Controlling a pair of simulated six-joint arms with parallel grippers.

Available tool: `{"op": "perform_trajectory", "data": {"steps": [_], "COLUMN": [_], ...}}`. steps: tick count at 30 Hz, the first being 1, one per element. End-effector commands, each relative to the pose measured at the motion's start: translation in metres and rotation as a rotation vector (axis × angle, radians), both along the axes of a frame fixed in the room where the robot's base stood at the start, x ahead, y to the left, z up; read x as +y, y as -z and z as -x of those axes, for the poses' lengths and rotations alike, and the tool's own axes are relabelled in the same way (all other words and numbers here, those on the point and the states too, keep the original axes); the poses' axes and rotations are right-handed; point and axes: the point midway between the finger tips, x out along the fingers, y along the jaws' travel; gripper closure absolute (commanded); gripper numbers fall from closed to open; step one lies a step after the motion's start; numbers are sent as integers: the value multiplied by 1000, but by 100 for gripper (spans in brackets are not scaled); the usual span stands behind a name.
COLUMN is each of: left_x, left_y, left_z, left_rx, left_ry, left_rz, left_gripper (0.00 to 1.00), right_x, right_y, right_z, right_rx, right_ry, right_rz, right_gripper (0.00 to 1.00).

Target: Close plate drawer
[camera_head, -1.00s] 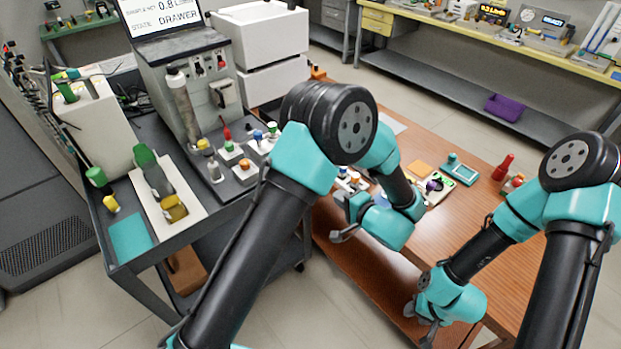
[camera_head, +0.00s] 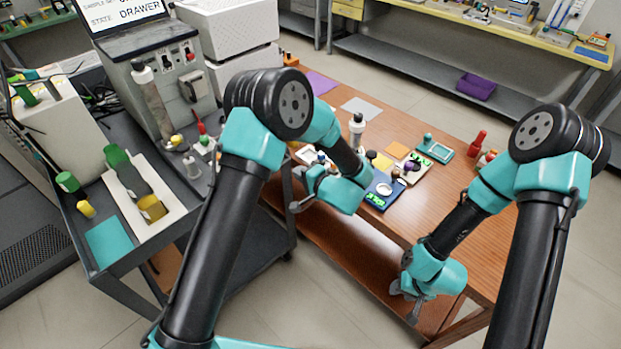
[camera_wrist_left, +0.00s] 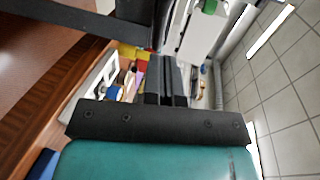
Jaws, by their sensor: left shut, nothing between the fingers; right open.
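My left gripper (camera_head: 298,206) is shut and empty, in front of the wooden table's left edge, apart from the instrument. Its closed fingers show in the left wrist view (camera_wrist_left: 166,82). My right gripper (camera_head: 412,308) is open, low by the table's front edge.
The cart (camera_head: 110,262) carries a white panel (camera_head: 170,212) with green and yellow parts. The wooden table (camera_head: 450,205) holds a white bottle (camera_head: 357,128), a blue item (camera_head: 380,190) and a red bottle (camera_head: 478,143). Tiled floor (camera_head: 310,300) is open in front.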

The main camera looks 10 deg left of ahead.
Motion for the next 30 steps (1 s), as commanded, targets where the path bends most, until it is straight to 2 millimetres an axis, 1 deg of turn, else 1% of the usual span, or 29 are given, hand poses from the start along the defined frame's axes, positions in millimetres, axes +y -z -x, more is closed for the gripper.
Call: {"op": "perform_trajectory", "data": {"steps": [1,3,9,13,25,28,30], "left_x": [8,17,35,40,43,51,62], "left_y": [2,5,10,11,12,11,12], "left_z": [-5,-12,-28,-32,-34,-41,-48], "left_rx": [1,1,0,0,0,-1,0], "left_ry": [-3,-3,-1,-1,0,-1,-3], "left_rz": [0,0,0,0,0,0,2], "left_gripper": [100,100,100,100,100,100,100], "right_x": [0,0,0,0,0,0,0], "right_y": [0,0,0,0,0,0,0], "right_z": [0,0,0,0,0,0,0], "right_rx": [0,0,0,0,0,0,0], "right_ry": [0,0,0,0,0,0,0], "right_rz": [0,0,0,0,0,0,0], "right_gripper": [57,57,57,57,57,57,57]}}
